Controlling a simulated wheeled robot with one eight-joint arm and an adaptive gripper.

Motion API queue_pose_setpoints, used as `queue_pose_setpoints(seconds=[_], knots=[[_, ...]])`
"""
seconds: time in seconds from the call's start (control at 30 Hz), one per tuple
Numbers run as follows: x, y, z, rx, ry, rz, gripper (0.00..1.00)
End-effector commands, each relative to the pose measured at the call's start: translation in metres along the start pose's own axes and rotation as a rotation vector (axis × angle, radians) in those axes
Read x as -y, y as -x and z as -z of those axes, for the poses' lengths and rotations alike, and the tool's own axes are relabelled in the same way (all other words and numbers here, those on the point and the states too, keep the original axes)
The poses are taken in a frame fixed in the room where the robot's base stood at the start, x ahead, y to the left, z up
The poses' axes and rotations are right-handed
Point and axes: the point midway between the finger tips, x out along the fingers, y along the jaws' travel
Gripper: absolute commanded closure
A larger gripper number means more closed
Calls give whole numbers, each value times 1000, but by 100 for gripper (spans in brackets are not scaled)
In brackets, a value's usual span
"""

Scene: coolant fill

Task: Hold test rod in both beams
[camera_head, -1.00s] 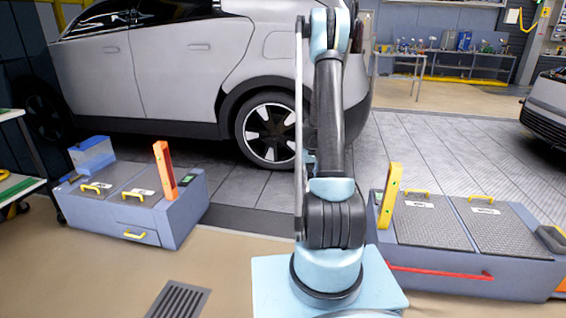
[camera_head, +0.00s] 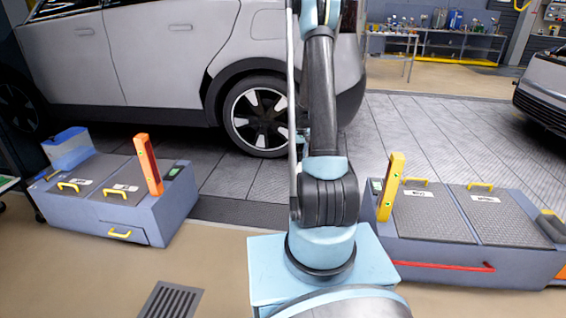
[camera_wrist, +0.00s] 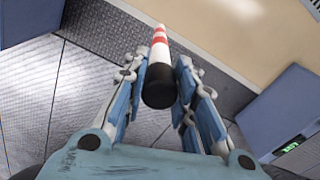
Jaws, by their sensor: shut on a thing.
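In the wrist view, my gripper (camera_wrist: 158,68) is shut on the test rod (camera_wrist: 159,86). The rod has a black near end and red and white bands farther out. It points away from the camera between the two fingers. In the head view, an orange post (camera_head: 147,163) stands on the left grey cabinet (camera_head: 115,221). A yellow post (camera_head: 390,186) stands on the right grey cabinet (camera_head: 437,257). Both posts show small green lights. No beam itself is visible. My arm stands between the cabinets and hides part of the car. I cannot make out the gripper clearly in the head view.
A silver car (camera_head: 150,70) stands behind the cabinets. A floor grate (camera_head: 170,300) lies at the front left. A workbench (camera_head: 440,48) is at the back. A second car (camera_head: 540,100) is at the right. Tiled floor between the cabinets is open.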

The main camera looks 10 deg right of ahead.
Motion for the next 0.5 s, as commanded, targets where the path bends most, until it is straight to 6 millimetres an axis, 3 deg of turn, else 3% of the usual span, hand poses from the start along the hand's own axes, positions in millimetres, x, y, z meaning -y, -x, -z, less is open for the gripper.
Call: queue_pose_setpoints(seconds=[0.17, 0.5], knots=[[14, 14, -16, 0, -138, 0, 100], [54, 51, -71, 0, -631, 0, 100]])
